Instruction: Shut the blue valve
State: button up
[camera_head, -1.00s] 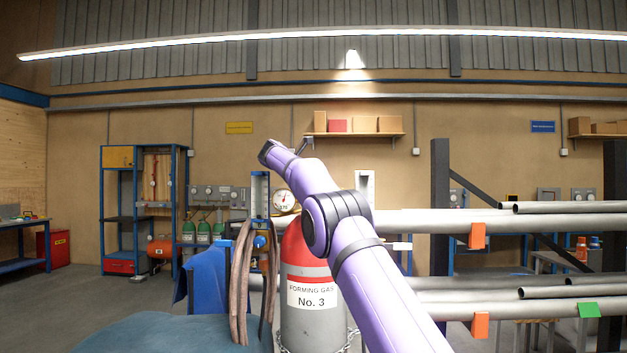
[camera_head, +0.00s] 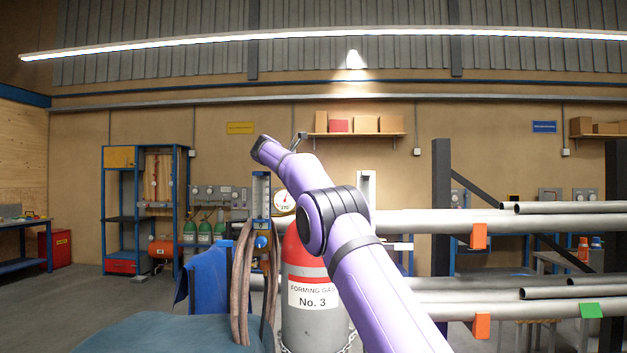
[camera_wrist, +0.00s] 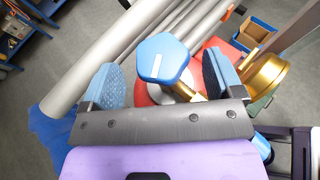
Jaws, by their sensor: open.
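My gripper (camera_wrist: 160,68) is open, with one blue-padded finger at each side of the knob in the picture. Gaps show at both sides; I cannot tell how deep the knob sits between the fingers. In the head view the end of my purple arm reaches up and left above the gas cylinder (camera_head: 308,325), and the fingers cannot be made out there.
A brass fitting (camera_wrist: 265,75) is close to the right finger. Grey pipes (camera_wrist: 115,60) run behind the left finger. In the head view a dial gauge (camera_head: 284,201), a flow tube (camera_head: 261,190) and hanging hoses (camera_head: 240,285) stand near the cylinder.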

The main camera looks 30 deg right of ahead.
jog(key=v, duration=0.7)
jog(key=shift+a, duration=0.3)
jog(key=shift+s, duration=0.1)
jog(key=w+d+r+n+t+y, duration=0.1)
jog(key=d+r+n+t, duration=0.25)
jog(key=r+t, duration=0.35)
jog(key=w+d+r+n+t, duration=0.1)
jog(key=d+r+n+t, duration=0.2)
jog(key=r+n+t, duration=0.3)
jog(key=s+d+f+n+g+y, duration=0.3)
jog(key=s+f+n+y, duration=0.2)
jog(key=s+f+y, duration=0.55)
jog(key=x, duration=0.8)
jog(key=a+f+x, duration=0.1)
jog(key=x, duration=0.3)
jog(key=shift+d+f, duration=0.1)
jog(key=shift+f, duration=0.15)
